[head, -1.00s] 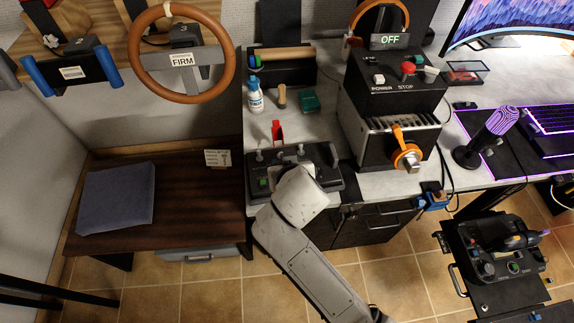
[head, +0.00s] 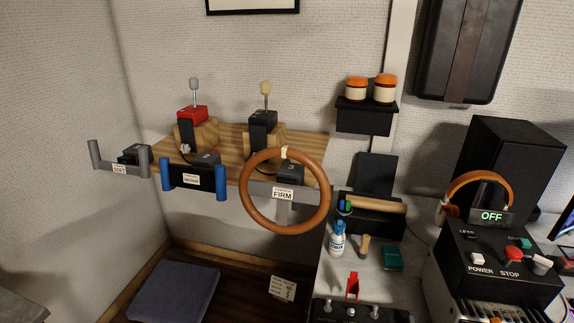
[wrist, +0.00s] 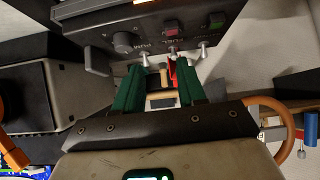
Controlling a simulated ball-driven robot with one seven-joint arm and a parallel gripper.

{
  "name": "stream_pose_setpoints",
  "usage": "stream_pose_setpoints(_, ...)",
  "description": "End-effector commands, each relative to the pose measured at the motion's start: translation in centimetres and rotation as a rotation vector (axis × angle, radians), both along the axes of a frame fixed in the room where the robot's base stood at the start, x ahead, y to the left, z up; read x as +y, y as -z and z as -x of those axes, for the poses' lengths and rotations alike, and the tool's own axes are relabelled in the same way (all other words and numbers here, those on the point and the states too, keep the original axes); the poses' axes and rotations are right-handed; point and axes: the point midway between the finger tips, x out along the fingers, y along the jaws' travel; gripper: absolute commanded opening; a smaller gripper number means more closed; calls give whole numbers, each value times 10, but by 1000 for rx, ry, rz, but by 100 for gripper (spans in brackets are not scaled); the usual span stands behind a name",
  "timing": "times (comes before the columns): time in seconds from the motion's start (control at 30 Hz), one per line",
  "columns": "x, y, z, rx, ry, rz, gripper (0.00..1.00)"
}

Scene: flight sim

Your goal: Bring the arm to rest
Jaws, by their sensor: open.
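My gripper (wrist: 160,66) shows in the wrist view with its two green fingers spread apart and nothing held between them. Its fingertips point at a dark control box (wrist: 125,40) with a knob, toggle levers and coloured buttons. A red upright piece (wrist: 172,70) and a wooden-handled item (wrist: 164,76) show in the gap between the fingers, beyond the tips. I cannot tell whether a fingertip touches the box. In the head view my arm and gripper are out of the picture; the control box (head: 350,313) shows only at the bottom edge.
A brown steering wheel (head: 247,220) marked FIRM hangs at centre, beside a blue-handled yoke (head: 193,178). A black power box (head: 500,262) reading OFF stands at right. A white and blue bottle (head: 337,241) and a green block (head: 392,257) stand on the grey desk. A blue-grey cushion (head: 173,293) lies lower left.

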Motion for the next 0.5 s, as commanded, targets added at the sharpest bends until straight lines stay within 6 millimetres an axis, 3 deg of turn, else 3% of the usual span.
stream_pose_setpoints(0.2, -56, 51, 110, 329, -26, -28, 40)
stream_pose_setpoints(0.4, -84, 68, 208, 580, -127, -76, 40)
stream_pose_setpoints(0.5, -89, 69, 237, 647, -170, -94, 40)
